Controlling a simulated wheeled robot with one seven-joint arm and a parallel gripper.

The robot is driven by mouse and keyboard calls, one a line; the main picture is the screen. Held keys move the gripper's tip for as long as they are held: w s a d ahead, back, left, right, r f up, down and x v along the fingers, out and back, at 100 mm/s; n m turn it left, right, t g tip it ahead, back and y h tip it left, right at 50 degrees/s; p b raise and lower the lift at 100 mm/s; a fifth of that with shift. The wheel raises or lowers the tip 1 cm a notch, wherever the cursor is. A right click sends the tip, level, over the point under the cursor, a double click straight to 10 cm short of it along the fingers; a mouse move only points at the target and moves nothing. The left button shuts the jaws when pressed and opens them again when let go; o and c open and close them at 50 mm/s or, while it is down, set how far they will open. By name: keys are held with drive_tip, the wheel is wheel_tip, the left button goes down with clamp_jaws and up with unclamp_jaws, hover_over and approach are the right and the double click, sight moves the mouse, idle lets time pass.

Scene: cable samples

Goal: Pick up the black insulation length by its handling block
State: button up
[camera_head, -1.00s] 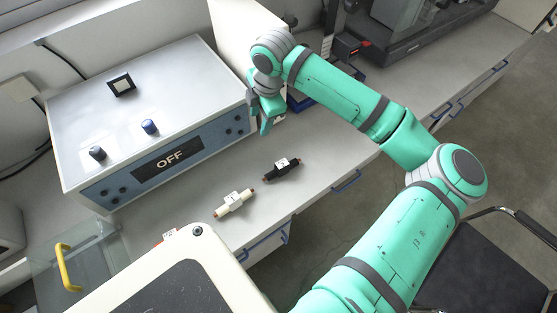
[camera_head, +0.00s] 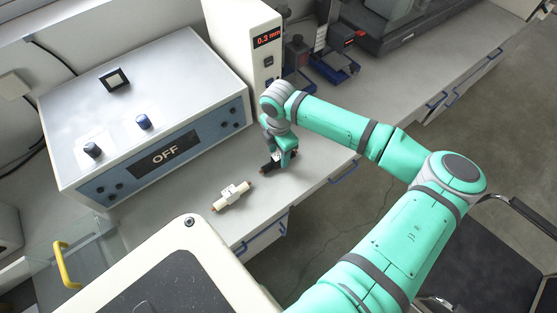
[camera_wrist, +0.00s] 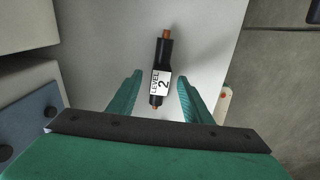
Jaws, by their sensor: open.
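The black insulation length (camera_head: 268,167) lies on the bench top and is partly hidden by my gripper in the head view. In the wrist view the black length (camera_wrist: 165,54) has copper-coloured ends and a white label reading "LEVEL 2" on its block (camera_wrist: 160,83). My gripper (camera_head: 283,158) is over it, pointing down. In the wrist view the open fingers (camera_wrist: 158,84) stand on either side of the labelled block, with gaps on both sides. No contact shows. The height of the fingertips above the bench is hard to tell.
A white length with its own block (camera_head: 233,195) lies to the left on the bench (camera_head: 195,200). A box marked "OFF" (camera_head: 165,160) stands behind left. A tall white unit reading "0.3 mm" (camera_head: 240,45) stands behind my gripper. The bench's front edge is close.

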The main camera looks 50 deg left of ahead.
drive_tip(key=shift+f, duration=1.45)
drive_tip(key=shift+c, duration=0.3)
clamp_jaws()
drive_tip(key=shift+r, duration=0.1)
